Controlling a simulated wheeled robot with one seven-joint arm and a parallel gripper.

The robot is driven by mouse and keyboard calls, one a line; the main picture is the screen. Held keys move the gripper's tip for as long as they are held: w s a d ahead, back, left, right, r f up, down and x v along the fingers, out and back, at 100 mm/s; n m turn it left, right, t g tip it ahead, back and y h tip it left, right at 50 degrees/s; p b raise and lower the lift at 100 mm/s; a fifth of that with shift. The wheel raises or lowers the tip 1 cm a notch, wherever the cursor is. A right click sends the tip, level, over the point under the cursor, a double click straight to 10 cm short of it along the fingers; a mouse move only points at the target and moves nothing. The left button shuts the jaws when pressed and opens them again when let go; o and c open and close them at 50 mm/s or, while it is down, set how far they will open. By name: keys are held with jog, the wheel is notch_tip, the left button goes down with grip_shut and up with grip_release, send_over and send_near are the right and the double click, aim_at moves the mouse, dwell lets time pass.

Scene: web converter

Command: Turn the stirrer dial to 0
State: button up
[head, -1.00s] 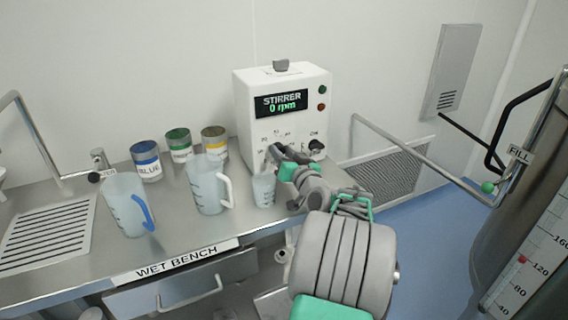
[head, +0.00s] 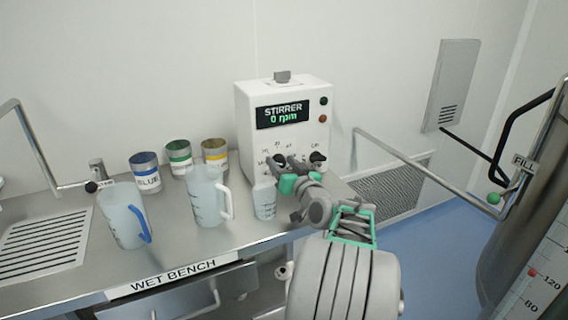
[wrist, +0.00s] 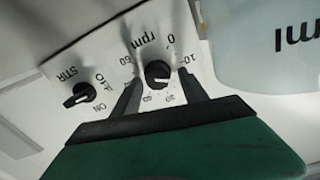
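The white stirrer box (head: 247,125) stands on the bench, its display (head: 283,111) reading "0 rpm". The black stirrer dial (wrist: 158,73) shows upside down in the wrist view, ringed by scale numbers. I cannot clearly read where its pointer stands. My gripper (wrist: 160,90) is open, with one dark finger on each side of the dial. I cannot tell whether either finger touches it. In the head view my gripper (head: 283,163) is at the front panel and hides most of the dial.
A STIR on/off knob (wrist: 80,95) sits beside the dial. A small beaker (head: 264,201) stands close to my gripper. Two larger jugs, one with a white handle (head: 207,196) and one with a blue handle (head: 124,218), stand left. Paint cans (head: 178,157) line the back.

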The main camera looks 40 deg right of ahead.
jog(key=shift+s, duration=0.3)
jog(key=b+v, duration=0.1)
jog(key=v, duration=0.6)
jog(key=shift+s+a+r, duration=0.1)
jog(key=shift+s+a, duration=0.05)
jog(key=shift+s, duration=0.05)
